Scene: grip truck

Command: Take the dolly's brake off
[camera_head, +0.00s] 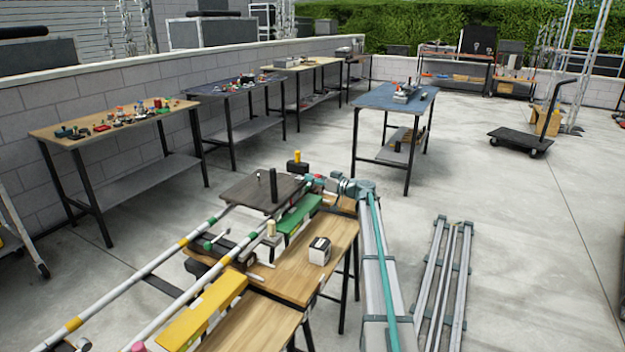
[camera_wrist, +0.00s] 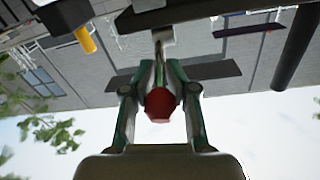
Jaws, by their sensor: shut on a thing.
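The dolly (camera_head: 250,191), with a dark flat deck, stands on a pair of pale rails with yellow and green bands. My gripper (camera_head: 319,180) is at the deck's far right corner, small and partly hidden in the head view. In the wrist view my gripper (camera_wrist: 161,78) is closed around a thin lever with a red knob (camera_wrist: 160,104). The lever runs to a pale block under a dark part of the dolly. I cannot tell the lever's exact angle. A black block with a yellow peg (camera_head: 297,158) is close by; its yellow peg also shows in the wrist view (camera_wrist: 86,40).
A wooden bench (camera_head: 325,262) with a small white-and-black box (camera_head: 319,251) stands in front of my arm. Yellow (camera_head: 205,312) and green (camera_head: 298,214) beams lie near the rails. Spare rails (camera_head: 440,280) lie on the floor at right. Open floor lies beyond.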

